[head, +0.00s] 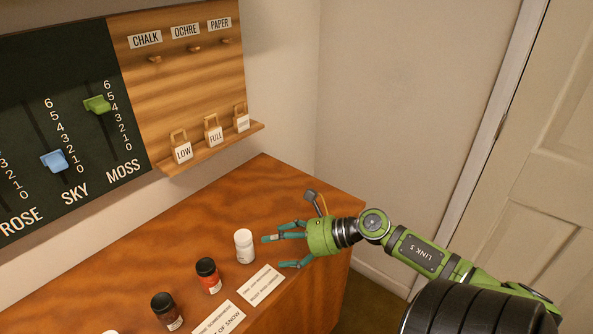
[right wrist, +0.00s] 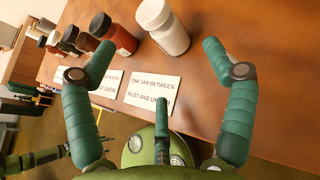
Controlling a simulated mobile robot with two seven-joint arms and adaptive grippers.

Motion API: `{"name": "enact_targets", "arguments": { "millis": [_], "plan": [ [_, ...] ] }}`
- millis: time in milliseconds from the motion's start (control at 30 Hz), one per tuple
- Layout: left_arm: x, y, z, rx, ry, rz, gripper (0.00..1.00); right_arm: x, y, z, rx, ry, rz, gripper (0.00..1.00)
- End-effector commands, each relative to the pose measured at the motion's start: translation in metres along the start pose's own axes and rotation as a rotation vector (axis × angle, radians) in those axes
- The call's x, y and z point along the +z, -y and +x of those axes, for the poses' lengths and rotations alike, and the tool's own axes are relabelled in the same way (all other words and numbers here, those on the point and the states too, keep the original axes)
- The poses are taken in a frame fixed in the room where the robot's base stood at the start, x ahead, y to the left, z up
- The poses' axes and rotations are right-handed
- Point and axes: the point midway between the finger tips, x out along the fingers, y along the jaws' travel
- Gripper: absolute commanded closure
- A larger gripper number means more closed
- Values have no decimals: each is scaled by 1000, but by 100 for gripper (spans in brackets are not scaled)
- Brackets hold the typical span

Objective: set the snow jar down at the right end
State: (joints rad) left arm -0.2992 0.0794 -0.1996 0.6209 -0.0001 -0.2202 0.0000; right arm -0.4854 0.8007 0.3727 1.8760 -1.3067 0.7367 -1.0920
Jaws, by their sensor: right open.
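The white jar (head: 244,246), which fits the snow jar, stands upright on the wooden table at the right end of the visible jar row. It also shows in the right wrist view (right wrist: 163,27). My right gripper (head: 275,252) is open, just right of the white jar, with its fingers pointing toward it. In the right wrist view the spread fingers (right wrist: 158,62) have an empty gap between them, and the jar stands beyond it. Part of my left arm shows small at the lower left of that view; its jaws are unclear.
A red jar (head: 208,276) and a dark jar (head: 166,311) stand left of the white one. Printed cards (head: 261,286) lie along the front edge. A slider panel (head: 60,120) and a wooden board with tags (head: 190,70) rise behind. The table's far right corner is clear.

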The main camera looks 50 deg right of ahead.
Motion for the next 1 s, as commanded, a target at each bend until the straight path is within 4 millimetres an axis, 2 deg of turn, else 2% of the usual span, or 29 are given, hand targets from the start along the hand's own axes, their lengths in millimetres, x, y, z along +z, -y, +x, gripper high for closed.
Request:
{"name": "enact_targets", "arguments": {
  "millis": [100, 300, 1000],
  "plan": [
    [1, 0, 6, 0, 0, 0, 15, -3, -1, -20, 0, -2, 1, 16],
    [1, 0, 9, 0, 1, 0, 15, 0, 0, -39, -1, 1, 0, 16],
    [2, 0, 9, 0, 2, 0, 15, 0, 0, -43, -1, 2, 0, 16]
  ]
}}
